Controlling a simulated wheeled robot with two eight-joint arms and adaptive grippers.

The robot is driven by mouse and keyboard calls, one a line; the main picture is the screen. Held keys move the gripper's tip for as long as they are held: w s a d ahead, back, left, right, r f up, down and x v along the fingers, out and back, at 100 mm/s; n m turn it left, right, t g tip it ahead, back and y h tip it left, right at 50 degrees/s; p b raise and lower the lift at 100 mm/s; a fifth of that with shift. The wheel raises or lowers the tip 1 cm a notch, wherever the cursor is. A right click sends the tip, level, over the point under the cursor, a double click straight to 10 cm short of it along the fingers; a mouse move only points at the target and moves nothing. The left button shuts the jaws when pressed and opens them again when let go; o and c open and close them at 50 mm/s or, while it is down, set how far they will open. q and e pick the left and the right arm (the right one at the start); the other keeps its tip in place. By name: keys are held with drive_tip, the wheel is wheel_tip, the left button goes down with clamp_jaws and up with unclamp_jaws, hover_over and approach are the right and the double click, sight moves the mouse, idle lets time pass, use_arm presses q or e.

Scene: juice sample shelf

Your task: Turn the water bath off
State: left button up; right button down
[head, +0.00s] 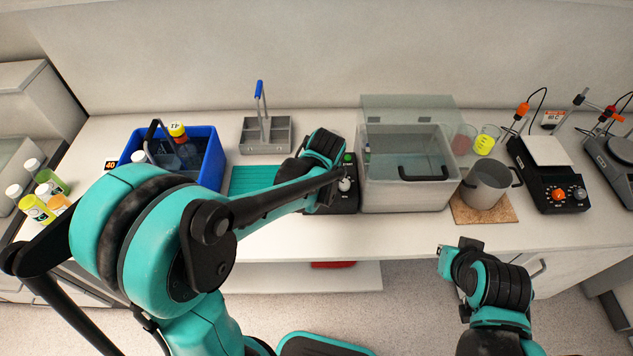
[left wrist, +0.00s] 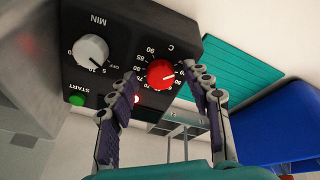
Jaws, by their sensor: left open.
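In the left wrist view the panel shows upside down: a grey MIN knob (left wrist: 90,51), a red temperature knob (left wrist: 160,74), a green START button (left wrist: 77,100) and a small lit lamp (left wrist: 136,99). My left gripper (left wrist: 165,76) is open, its fingertips on either side of the red knob; I cannot tell whether they touch it. My right gripper (head: 446,262) is in front of the bench, its jaws unclear.
Left of the control box are a teal mat (head: 250,179), a grey caddy (head: 265,146) and a blue bin (head: 211,165) with bottles. A steel pot (head: 486,185) on a cork mat and a hotplate (head: 547,170) stand to the right. Bare bench lies in front.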

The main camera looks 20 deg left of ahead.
use_arm(q)
drive_tip(key=shift+r, duration=0.1)
drive_tip(key=v, duration=1.1)
drive_tip(key=shift+s+r, duration=0.15)
drive_tip(key=shift+r, duration=0.25)
